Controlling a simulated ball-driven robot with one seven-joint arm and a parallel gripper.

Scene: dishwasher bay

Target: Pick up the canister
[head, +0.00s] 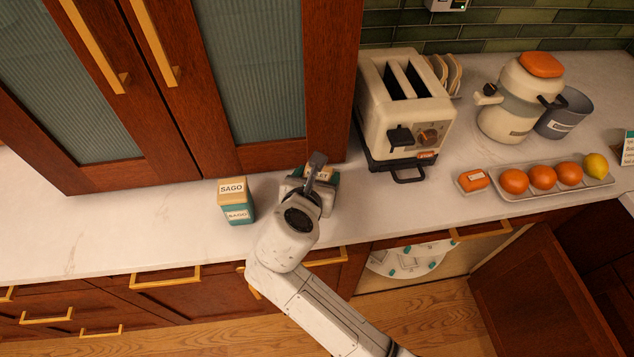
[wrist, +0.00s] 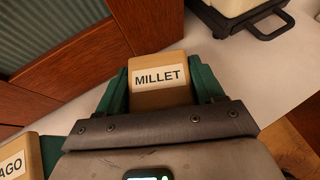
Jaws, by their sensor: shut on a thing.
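The canister labelled MILLET (wrist: 160,78) has a tan top and sits between the fingers of my gripper (wrist: 158,88) in the wrist view. My gripper is shut on it. A second canister labelled SAGO (head: 236,202), tan above and teal below, stands upright on the counter to the left, apart from my gripper. Its corner also shows at the wrist view's lower left (wrist: 14,160).
A cream toaster (head: 403,105) stands right of the gripper. Wooden wall cabinets (head: 240,155) are close behind. A tray (head: 545,194) of fruit and a pot (head: 510,105) are farther right. The white counter (head: 100,225) is clear at left. A lower door (head: 540,290) hangs open.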

